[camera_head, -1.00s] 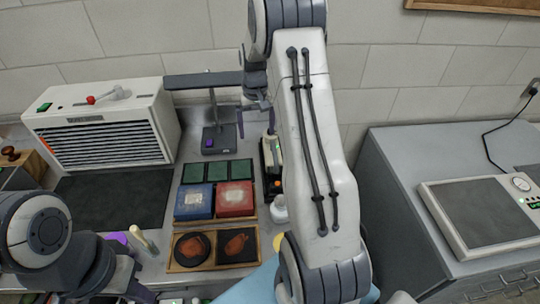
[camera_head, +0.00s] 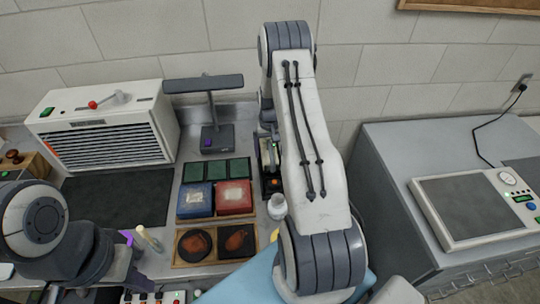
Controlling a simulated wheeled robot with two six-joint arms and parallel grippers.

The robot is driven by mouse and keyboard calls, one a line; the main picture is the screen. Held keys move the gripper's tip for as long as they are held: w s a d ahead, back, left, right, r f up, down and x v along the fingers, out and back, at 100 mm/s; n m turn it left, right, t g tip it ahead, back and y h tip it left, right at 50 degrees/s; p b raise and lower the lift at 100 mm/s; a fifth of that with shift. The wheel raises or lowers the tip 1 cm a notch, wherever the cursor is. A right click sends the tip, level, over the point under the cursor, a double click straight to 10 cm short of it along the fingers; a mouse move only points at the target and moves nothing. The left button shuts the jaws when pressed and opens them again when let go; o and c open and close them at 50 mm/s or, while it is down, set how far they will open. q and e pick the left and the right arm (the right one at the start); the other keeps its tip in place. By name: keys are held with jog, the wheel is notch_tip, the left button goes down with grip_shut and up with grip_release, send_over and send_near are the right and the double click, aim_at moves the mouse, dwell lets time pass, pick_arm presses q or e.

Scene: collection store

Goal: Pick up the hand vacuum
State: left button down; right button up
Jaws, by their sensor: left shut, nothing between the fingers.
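What looks like the hand vacuum (camera_head: 273,183) stands on the bench beside the boxes, a narrow dark and pale body with an orange spot. My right arm crosses in front of it and hides much of it. My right gripper (camera_head: 267,138) is down over its upper end, mostly behind my own arm; I cannot tell whether it touches it or how its fingers stand. My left gripper (camera_head: 132,277) is low at the left, shut and empty, well away from the vacuum.
A blue box (camera_head: 195,200) and a red box (camera_head: 233,198) stand left of the vacuum, with a wooden tray (camera_head: 213,262) in front. A white bottle (camera_head: 277,207) stands close before it. A lamp-like stand (camera_head: 216,138) is behind. A grey cabinet (camera_head: 385,170) is at right.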

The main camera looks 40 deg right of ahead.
jog(key=shift+f, duration=0.35)
grip_shut()
jog(key=shift+r, duration=0.1)
jog(key=shift+d+r, duration=0.1)
jog(key=shift+w+r+b, duration=0.1)
jog(key=shift+r+b, duration=0.25)
jog(key=shift+r, duration=0.05)
notch_tip(320, 180, up, 8)
jog(key=b, duration=0.3)
jog(key=shift+r, duration=0.5)
